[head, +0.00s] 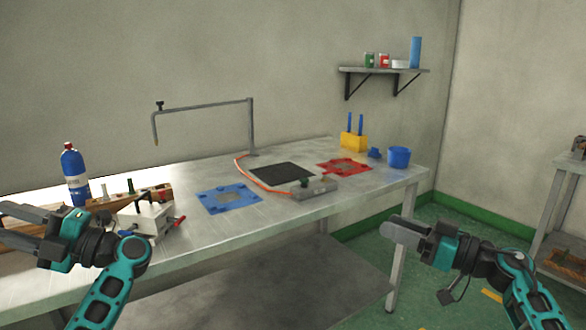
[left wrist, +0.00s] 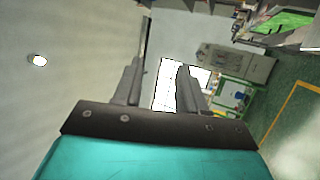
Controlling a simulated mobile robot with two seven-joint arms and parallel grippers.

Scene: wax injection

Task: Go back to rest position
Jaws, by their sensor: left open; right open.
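My left gripper (head: 24,226) is at the left edge of the head view, in front of the left end of the table. Its two fingers stand apart with nothing between them in the left wrist view (left wrist: 158,85). My right gripper (head: 397,236) is at the lower right of the head view, in front of the table's right front leg and clear of the table. It is empty. Its fingers overlap from this angle. Both grippers point to the left in the head view.
The metal table (head: 230,237) carries a blue plate (head: 229,198), a black mat (head: 281,174), a red plate (head: 344,167), a blue cup (head: 399,157), a yellow block (head: 353,141) and a blue bottle (head: 74,175). A shelf (head: 384,70) hangs behind. Green floor lies open right of the table.

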